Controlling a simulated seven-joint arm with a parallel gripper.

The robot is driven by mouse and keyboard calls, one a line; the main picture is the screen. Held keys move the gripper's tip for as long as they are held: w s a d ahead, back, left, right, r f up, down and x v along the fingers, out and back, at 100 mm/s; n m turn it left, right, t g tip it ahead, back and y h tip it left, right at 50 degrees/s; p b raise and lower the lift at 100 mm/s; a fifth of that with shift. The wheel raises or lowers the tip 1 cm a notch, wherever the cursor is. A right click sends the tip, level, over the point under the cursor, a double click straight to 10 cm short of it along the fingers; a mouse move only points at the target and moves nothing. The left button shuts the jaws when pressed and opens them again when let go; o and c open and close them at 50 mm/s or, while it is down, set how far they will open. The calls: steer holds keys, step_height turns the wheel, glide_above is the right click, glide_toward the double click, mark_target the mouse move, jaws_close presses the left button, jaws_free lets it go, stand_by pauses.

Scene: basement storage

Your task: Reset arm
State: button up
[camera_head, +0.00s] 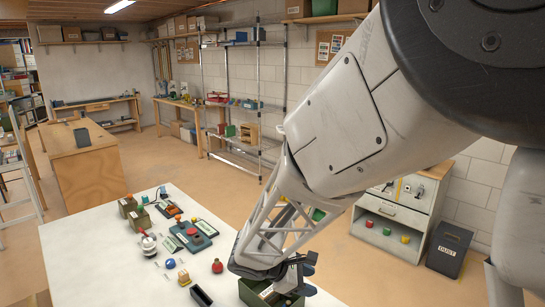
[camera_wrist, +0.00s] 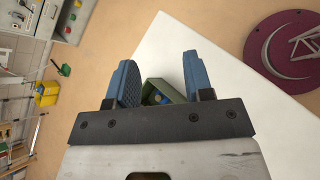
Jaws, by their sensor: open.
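My gripper (camera_wrist: 159,58) shows in the wrist view with its two blue fingers spread apart and nothing held between them. In the head view my gripper (camera_head: 300,268) is at the near right of the white table (camera_head: 110,250), over a green box (camera_head: 258,300). The wrist view shows the green box (camera_wrist: 152,89) beyond the fingers, with small blue and yellow items inside. The gripper's mount hides part of it. My arm reaches in from the upper right of the head view and covers much of that side.
On the table stand a red item (camera_head: 217,266), a black tray (camera_head: 201,296), a blue-grey device (camera_head: 190,236), a white-and-red item (camera_head: 148,245) and small green boxes. A black dust bin (camera_head: 448,248) and a drawer cabinet (camera_head: 405,215) stand on the floor at right.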

steer(key=s+d+r+m+y, duration=0.5)
steer(key=s+r+m, duration=0.2)
steer(key=s, duration=0.4)
steer(key=s+d+r+m+y, duration=0.4)
steer(key=s+r+m, duration=0.3)
steer(key=s, duration=0.5)
steer(key=m+y, duration=0.1)
steer(key=m, duration=0.1)
steer(key=shift+d+r+m+t, duration=0.25)
steer(key=shift+d+m+t, duration=0.05)
steer(key=shift+d, duration=0.05)
